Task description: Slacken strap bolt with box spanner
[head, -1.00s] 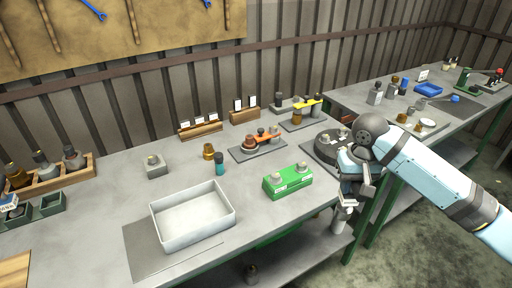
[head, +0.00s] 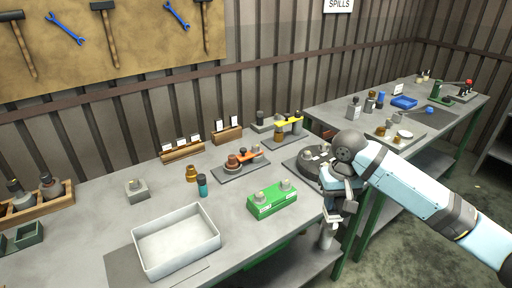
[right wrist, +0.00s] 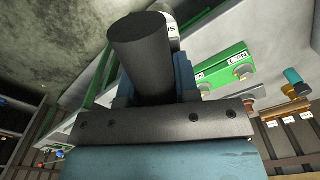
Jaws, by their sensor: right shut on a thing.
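My right gripper (head: 335,208) is just off the front edge of the bench, to the right of the green block. In the right wrist view, it is shut on a dark cylinder (right wrist: 140,50), which may be the box spanner. A grey cylindrical piece (head: 327,236) shows below the gripper in the head view. The green block (head: 273,202) carries two bolt-like heads and white labels; it also shows in the right wrist view (right wrist: 228,72). An orange strap (head: 250,158) and a yellow strap (head: 287,122) lie across small fittings farther back. I cannot tell which bolt is the strap bolt.
A round dark fixture (head: 312,158) stands beside my right arm, partly hidden. A white tray (head: 177,240) is at the front left. A second bench (head: 345,126) is on the right.

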